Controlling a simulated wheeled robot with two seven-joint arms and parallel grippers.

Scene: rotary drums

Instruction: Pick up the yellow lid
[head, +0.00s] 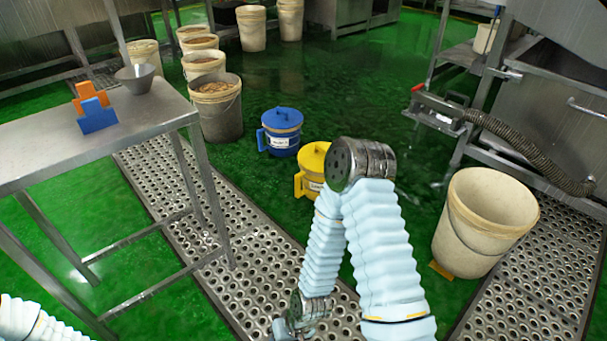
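The yellow lid (314,157) sits on a small yellow drum (311,183) with a white label and a side handle, standing on the green floor near the middle of the head view. My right arm, in a pale blue sleeve, rises in front of it and hides its right side. That arm bends at a metal joint and runs down to a wrist at the bottom edge; no gripper fingers show there. Only a piece of my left arm's sleeve shows at the bottom left corner, and its gripper is out of frame.
A blue drum (280,133) with a lid stands just behind the yellow one. A steel table (88,132) with orange and blue pieces and a funnel (138,77) is at left. A cream bucket (485,223) stands at right near a machine with a hose (530,155). Several buckets stand behind.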

